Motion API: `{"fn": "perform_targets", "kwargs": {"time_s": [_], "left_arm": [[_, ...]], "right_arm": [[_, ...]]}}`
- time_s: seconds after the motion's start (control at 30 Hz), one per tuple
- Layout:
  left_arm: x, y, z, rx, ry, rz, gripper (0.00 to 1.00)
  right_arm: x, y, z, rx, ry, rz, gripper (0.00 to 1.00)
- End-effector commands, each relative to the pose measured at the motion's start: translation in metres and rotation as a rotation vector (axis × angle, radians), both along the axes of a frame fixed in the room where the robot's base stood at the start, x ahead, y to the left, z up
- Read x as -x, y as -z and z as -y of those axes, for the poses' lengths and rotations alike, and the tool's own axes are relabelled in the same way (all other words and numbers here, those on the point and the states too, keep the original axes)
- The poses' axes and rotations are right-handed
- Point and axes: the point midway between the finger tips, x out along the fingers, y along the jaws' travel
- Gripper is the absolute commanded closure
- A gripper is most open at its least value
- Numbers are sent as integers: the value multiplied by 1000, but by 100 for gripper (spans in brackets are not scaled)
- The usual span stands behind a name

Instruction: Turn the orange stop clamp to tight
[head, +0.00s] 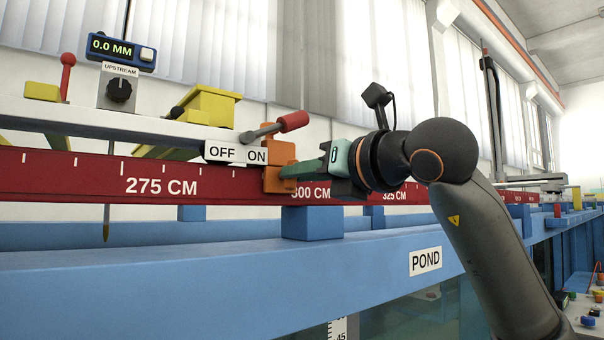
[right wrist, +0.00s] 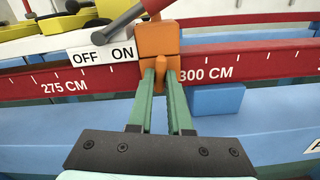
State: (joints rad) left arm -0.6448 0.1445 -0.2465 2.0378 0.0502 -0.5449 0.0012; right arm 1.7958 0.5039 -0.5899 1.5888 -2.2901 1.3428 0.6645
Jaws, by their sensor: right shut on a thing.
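The orange stop clamp (head: 278,166) sits on the red rail just left of the 300 CM mark, and it also shows in the right wrist view (right wrist: 158,42). A lever with a red grip (head: 292,122) crosses just above it, beside the OFF and ON labels (head: 236,153). My right gripper (head: 290,171) comes in from the right. In the right wrist view its green fingers (right wrist: 161,78) are shut on a small orange knob (right wrist: 159,74) on the clamp's front. The finger tips partly hide the knob. My left gripper is not in view.
The red rail (head: 60,175) with centimetre marks runs above the blue flume frame (head: 130,285). A white carriage (head: 90,118) with a readout (head: 121,48) and yellow parts stands at the left. A POND label (head: 425,261) is on the frame.

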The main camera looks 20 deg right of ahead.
Motion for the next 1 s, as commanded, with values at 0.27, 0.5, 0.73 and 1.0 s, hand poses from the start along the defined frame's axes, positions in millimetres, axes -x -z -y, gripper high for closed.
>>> {"fn": "perform_targets", "kwargs": {"time_s": [0.27,0.5,0.73,1.0], "left_arm": [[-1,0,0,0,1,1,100],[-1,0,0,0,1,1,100],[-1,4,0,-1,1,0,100],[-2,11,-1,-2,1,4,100]], "right_arm": [[0,0,0,-1,-1,0,59],[0,0,0,0,0,1,52],[14,0,5,0,0,3,52],[68,0,26,-1,2,5,52]]}}
